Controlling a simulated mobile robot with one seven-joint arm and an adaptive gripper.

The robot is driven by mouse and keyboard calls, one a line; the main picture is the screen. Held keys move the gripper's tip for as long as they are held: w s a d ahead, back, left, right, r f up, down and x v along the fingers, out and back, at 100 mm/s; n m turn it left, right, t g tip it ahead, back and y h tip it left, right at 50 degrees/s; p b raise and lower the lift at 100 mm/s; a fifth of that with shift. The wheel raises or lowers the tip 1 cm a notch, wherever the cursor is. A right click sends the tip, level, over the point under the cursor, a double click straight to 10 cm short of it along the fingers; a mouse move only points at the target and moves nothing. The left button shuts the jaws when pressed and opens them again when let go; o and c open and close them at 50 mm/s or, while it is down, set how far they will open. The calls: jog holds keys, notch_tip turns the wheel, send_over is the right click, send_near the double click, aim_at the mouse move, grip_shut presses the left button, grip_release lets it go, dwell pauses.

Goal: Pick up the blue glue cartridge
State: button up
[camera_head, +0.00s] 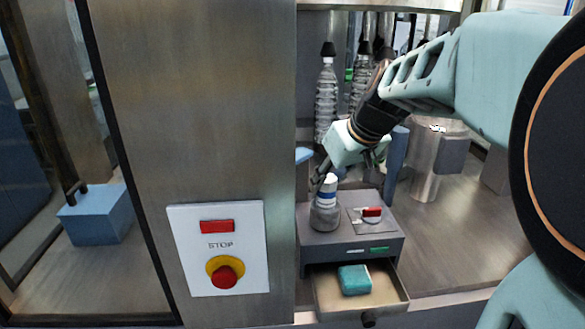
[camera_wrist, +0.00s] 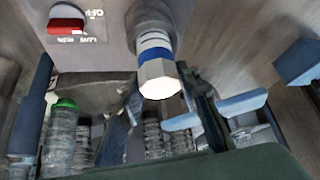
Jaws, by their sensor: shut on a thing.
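The blue glue cartridge (camera_head: 328,190) stands upright, with a white top and a blue band. Its lower part is hidden in a grey round holder (camera_head: 325,218) on the grey device (camera_head: 390,240). In the wrist view the cartridge (camera_wrist: 157,68) points its white faceted end toward the camera, between the two dark fingers. My gripper (camera_head: 323,172) reaches down from the upper right and is shut on the cartridge's top. The fingers also show in the wrist view (camera_wrist: 165,97). The exact contact is partly hidden.
The device has a red switch (camera_head: 372,212) and an open drawer (camera_head: 395,299) holding a teal block (camera_head: 355,280). A steel post with a stop panel (camera_head: 220,278) stands close on the left. The counter is free at right.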

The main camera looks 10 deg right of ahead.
jog(key=shift+r, duration=0.1)
notch_tip(320, 180, up, 10)
jog(key=shift+w+f, duration=0.1)
notch_tip(320, 180, up, 7)
jog(key=p, duration=0.5)
dwell(0.8)
dwell(0.4)
